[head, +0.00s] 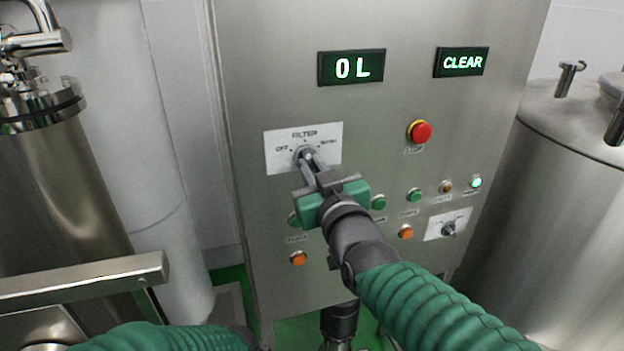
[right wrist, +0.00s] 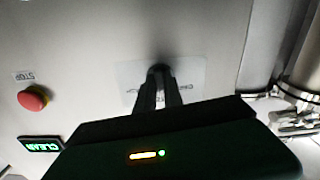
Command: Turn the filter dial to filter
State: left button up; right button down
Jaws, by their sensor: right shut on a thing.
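The filter dial (head: 305,154) is a small dark knob on a white plate (head: 278,153) on the steel cabinet. The plate reads OFF at left, FILTER at top, and a small blurred word at right. My right gripper (head: 309,160) is shut on the dial. In the right wrist view the narrow fingers reach the dial (right wrist: 160,70), and its plate (right wrist: 128,72) shows upside down. The fingers hide much of the knob, so I cannot tell where it points. My left sleeve shows at the bottom left of the head view; the left gripper does not show.
A red stop button (head: 419,132), several small buttons and a second dial (head: 448,229) sit near my right arm. Steel tanks stand at left (head: 60,190) and right (head: 550,190).

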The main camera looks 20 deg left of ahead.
jog(key=shift+f+m+b, duration=0.35)
jog(key=shift+m+b, duration=0.15)
jog(key=shift+m, duration=0.2)
jog(key=c, duration=1.5)
grip_release()
jog(key=shift+s+r, duration=0.1)
jog(key=shift+r, duration=0.1)
jog(key=shift+o, duration=0.2)
jog(key=shift+r, duration=0.1)
jog(key=shift+d, duration=0.1)
